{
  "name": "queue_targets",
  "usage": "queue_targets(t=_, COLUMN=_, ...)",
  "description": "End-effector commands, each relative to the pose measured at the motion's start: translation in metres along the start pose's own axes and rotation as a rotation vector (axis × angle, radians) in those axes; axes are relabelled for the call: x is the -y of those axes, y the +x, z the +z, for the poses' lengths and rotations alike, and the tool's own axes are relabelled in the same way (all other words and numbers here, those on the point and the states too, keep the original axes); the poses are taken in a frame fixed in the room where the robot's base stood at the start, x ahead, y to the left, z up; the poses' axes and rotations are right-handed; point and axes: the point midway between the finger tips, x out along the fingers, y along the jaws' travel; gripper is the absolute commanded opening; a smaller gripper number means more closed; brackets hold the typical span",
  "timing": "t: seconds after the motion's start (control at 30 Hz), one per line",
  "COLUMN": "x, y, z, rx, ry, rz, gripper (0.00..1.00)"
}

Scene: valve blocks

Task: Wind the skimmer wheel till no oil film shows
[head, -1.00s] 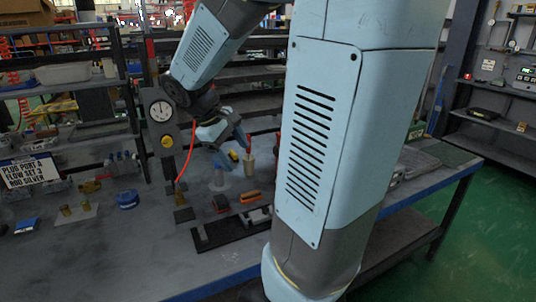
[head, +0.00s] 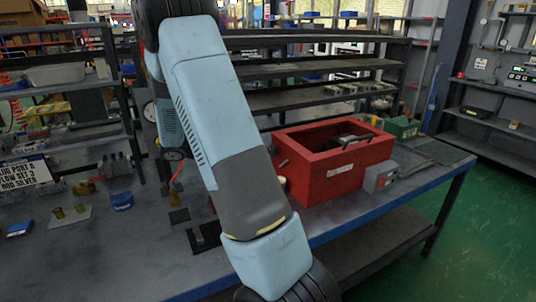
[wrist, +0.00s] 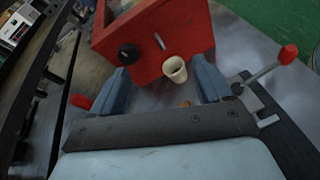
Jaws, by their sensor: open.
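A red open-topped tank (head: 335,183) stands on the bench right of my arm in the head view. A dark part (head: 352,139) shows inside it, perhaps the skimmer wheel; any oil film cannot be made out. In the wrist view the tank (wrist: 190,30) is ahead of my gripper (wrist: 164,80), which is open and empty. A black round knob (wrist: 128,54) and a short grey rod (wrist: 160,42) are on its near face. A cream cup (wrist: 174,69) is just below that face, between the fingertips' lines. My gripper is hidden behind my arm in the head view.
A grey control box (head: 381,178) stands at the tank's right end, a green box (head: 402,128) behind it. A lever with a red knob (wrist: 288,54) is at right in the wrist view.

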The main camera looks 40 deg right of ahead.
Motion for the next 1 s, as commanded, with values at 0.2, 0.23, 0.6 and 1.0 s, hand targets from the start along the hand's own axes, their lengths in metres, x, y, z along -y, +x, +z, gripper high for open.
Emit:
queue_targets(t=0.2, x=-0.024, y=0.015, z=-0.039, rx=0.150, ry=-0.133, rz=0.092, gripper=0.78)
queue_targets(t=0.23, x=-0.027, y=0.017, z=-0.043, rx=0.168, ry=-0.149, rz=0.104, gripper=0.78)
queue_targets(t=0.6, x=-0.045, y=0.027, z=-0.076, rx=0.288, ry=-0.253, rz=0.190, gripper=0.78)
queue_targets(t=1.0, x=-0.056, y=0.075, z=-0.064, rx=0.292, ry=-0.256, rz=0.187, gripper=0.78)
